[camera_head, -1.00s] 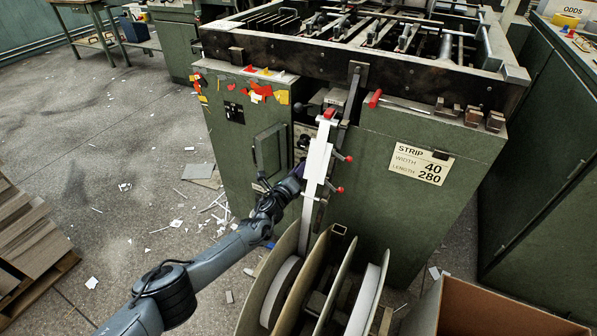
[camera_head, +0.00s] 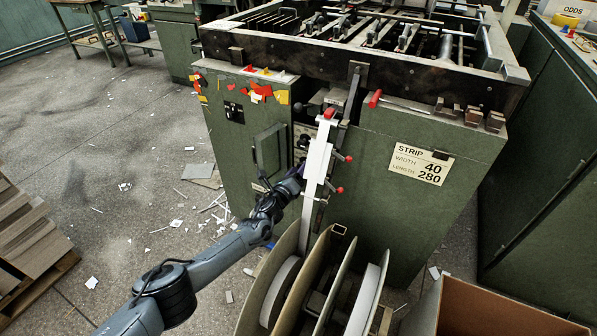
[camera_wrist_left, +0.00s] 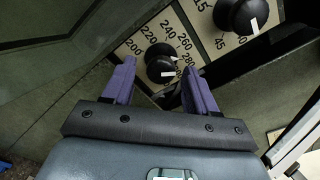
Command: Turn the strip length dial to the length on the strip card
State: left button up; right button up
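The strip card (camera_head: 420,163) on the green machine front reads width 40, length 280. The strip length dial, a black knob (camera_wrist_left: 159,62) on a cream scale plate, shows in the left wrist view. A white mark sits on the knob's lower right; the exact reading is unclear. My left gripper (camera_wrist_left: 160,68) is open, with purple fingers on either side of the knob and visible gaps. In the head view this gripper (camera_head: 301,172) is partly hidden at the machine front. My right gripper is not in view.
A second black knob (camera_wrist_left: 240,14) sits close by at the upper right. A white strip chute (camera_head: 317,165) with red handles stands just right of the gripper. Upright reel boards (camera_head: 345,285) stand below, and an open cardboard box (camera_head: 500,305) is at the lower right.

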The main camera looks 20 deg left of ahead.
pick_arm(q)
jog(key=shift+s+r, duration=0.1)
jog(key=s+a+p, duration=0.1)
jog(key=s+p, duration=0.7)
jog(key=s, duration=0.2)
jog(key=shift+s+p, duration=0.3)
jog(key=shift+p, duration=0.05)
